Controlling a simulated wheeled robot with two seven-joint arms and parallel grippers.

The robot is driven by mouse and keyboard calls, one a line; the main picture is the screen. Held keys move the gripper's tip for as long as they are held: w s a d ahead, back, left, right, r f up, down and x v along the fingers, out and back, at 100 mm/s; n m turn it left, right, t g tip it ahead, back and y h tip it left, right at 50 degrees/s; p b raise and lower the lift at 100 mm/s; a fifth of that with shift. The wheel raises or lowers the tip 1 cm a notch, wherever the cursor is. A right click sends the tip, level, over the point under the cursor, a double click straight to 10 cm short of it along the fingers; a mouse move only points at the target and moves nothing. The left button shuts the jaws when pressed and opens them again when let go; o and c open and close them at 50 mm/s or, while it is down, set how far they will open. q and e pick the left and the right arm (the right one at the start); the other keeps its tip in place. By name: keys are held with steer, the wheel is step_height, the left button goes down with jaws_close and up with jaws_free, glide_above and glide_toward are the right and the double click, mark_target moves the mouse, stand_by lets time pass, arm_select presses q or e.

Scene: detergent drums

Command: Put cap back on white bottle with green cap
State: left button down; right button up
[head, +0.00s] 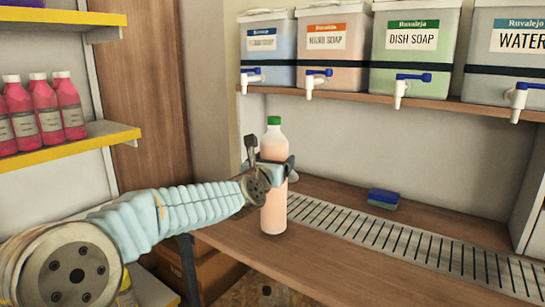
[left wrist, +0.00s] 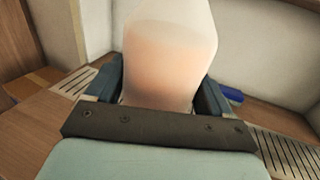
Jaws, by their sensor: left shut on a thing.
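The bottle (head: 273,200) is whitish and see-through, filled with a peach-coloured liquid. It is upright at the left end of the wooden counter, and a green cap (head: 273,121) sits on its top. My left gripper (head: 285,168) is shut around the bottle's upper body. In the left wrist view the bottle (left wrist: 168,60) stands between the two fingers of my left gripper (left wrist: 160,95), and its top is out of frame. I cannot tell whether the bottle's base touches the counter. My right gripper is not in view.
A drain grate (head: 400,240) runs along the counter (head: 330,275), with a blue and green sponge (head: 383,198) behind it. Drums with taps, including the hand soap drum (head: 330,60) and dish soap drum (head: 412,60), stand on the shelf above. Pink bottles (head: 45,110) fill a yellow-edged shelf at left.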

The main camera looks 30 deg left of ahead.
arm_select(q)
steer(key=shift+s+f, duration=0.1)
steer(key=shift+f, duration=0.7)
steer(key=shift+f, duration=0.1)
jaws_free()
steer(key=shift+f, duration=0.1)
steer(key=b+v, duration=0.3)
steer(key=v, duration=0.9)
steer(key=shift+b, duration=0.4)
